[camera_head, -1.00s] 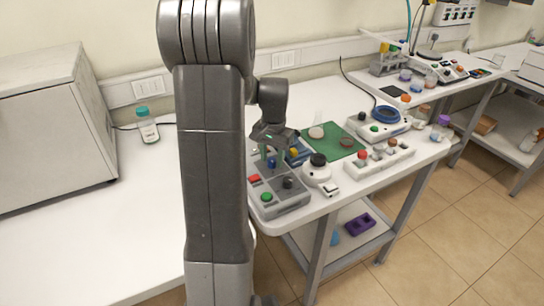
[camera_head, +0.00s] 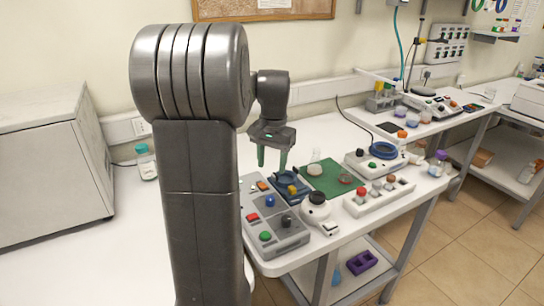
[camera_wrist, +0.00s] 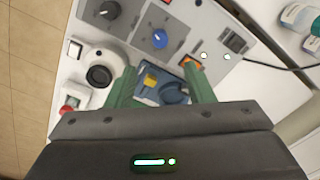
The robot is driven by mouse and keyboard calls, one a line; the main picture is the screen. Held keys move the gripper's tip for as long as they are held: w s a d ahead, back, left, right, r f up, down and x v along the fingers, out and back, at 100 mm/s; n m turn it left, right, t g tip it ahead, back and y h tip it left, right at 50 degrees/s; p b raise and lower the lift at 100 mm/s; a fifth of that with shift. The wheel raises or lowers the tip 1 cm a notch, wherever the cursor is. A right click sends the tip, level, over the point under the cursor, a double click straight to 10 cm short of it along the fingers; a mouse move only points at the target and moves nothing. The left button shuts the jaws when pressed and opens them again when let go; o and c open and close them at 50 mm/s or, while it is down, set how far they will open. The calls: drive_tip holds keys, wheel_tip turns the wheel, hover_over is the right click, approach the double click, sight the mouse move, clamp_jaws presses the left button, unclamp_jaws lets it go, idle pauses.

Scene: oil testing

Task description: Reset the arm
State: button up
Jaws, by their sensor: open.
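My gripper (camera_head: 272,158) hangs from my dark arm above the back part of the grey control box. Its two green fingers point down, apart, with nothing between them. In the wrist view my gripper (camera_wrist: 160,88) also shows open, its fingers spread over a blue round device (camera_wrist: 172,90) with a yellow part. The grey control box (camera_head: 275,240) has red, green, black and blue controls. Its blue knob (camera_wrist: 159,39) shows in the wrist view ahead of the fingers. The fingers look clear of the surfaces below.
A white device with a black eyepiece (camera_head: 316,205) stands right of the control box. A green mat (camera_head: 330,185) with glassware lies behind it. A rack of coloured caps (camera_head: 378,197) is farther right. A large grey cabinet (camera_head: 50,170) and a teal-capped bottle (camera_head: 147,165) are at left.

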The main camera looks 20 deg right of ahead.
sight(270, 198)
wheel_tip(270, 198, up, 2)
idle(0.5)
wheel_tip(270, 198, down, 14)
drive_tip(key=shift+w+a+r+p, duration=0.1)
drive_tip(key=shift+w+a+p, duration=0.05)
drive_tip(key=shift+p, duration=0.15)
idle(0.5)
